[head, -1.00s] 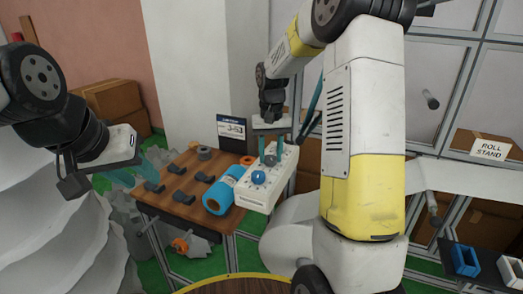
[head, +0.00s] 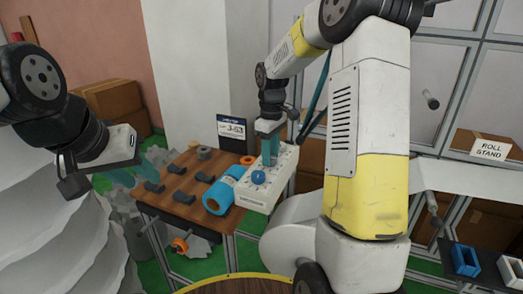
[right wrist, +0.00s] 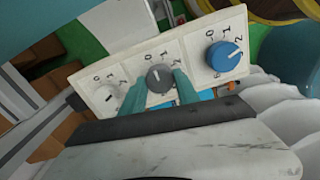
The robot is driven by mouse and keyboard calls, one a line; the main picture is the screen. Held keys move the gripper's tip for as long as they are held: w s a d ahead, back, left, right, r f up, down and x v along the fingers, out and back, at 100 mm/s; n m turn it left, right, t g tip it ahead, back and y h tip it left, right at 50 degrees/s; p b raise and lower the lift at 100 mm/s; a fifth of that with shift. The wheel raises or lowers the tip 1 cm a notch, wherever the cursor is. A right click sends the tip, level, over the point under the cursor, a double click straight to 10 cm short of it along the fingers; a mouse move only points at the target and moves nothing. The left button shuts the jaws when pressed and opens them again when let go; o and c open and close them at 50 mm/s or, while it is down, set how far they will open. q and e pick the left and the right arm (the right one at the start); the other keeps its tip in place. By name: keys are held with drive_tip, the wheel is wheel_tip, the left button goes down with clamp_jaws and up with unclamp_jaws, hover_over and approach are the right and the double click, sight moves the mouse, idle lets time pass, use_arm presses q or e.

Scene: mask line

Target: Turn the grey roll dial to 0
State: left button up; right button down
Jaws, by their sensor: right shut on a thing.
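A white control box (head: 262,194) stands on the wooden table and carries a row of dials. In the right wrist view the grey dial (right wrist: 158,77) is the middle one, between a white dial (right wrist: 106,97) and a blue dial (right wrist: 223,55), each with numbers around it. My right gripper (head: 269,162) points down over the box. In the right wrist view its teal fingers (right wrist: 159,89) are shut on the grey dial, one on each side. The grey dial's exact setting is hard to read. My left gripper (head: 140,172) hangs left of the table, fingers apart, empty.
The wooden table (head: 180,210) holds a blue roll (head: 222,191) close beside the box, several dark holders and a grey tape roll (head: 204,153). A dark sign (head: 231,128) stands behind. Cardboard boxes (head: 112,98) are at the back left.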

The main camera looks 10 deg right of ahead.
drive_tip(key=shift+n, duration=0.9)
drive_tip(key=c, duration=0.9)
unclamp_jaws()
drive_tip(key=shift+r, duration=0.1)
wheel_tip(320, 180, up, 8)
drive_tip(key=shift+f, duration=0.15)
